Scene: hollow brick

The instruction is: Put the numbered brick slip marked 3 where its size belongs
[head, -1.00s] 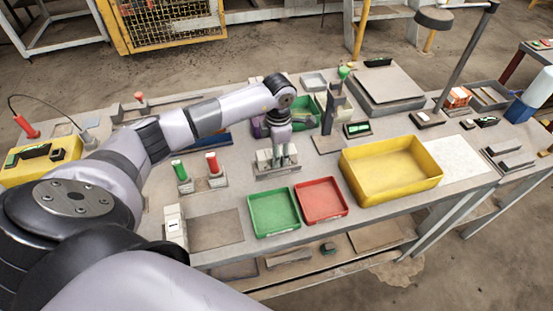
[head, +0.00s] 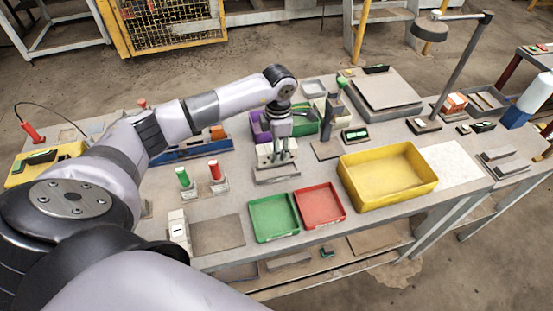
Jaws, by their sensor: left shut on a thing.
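My left gripper (head: 285,154) points down at a small grey rack (head: 277,175) in the middle of the bench. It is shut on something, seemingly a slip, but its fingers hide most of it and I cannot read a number. Pale upright pieces (head: 264,153) stand in the rack beside the fingers, too small to tell apart. Whether the held piece touches the rack cannot be told. My right gripper is not in view.
A green tray (head: 273,217) and a red tray (head: 320,205) lie in front of the rack. A large yellow bin (head: 388,176) is to the right. Purple and green bins sit behind the gripper.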

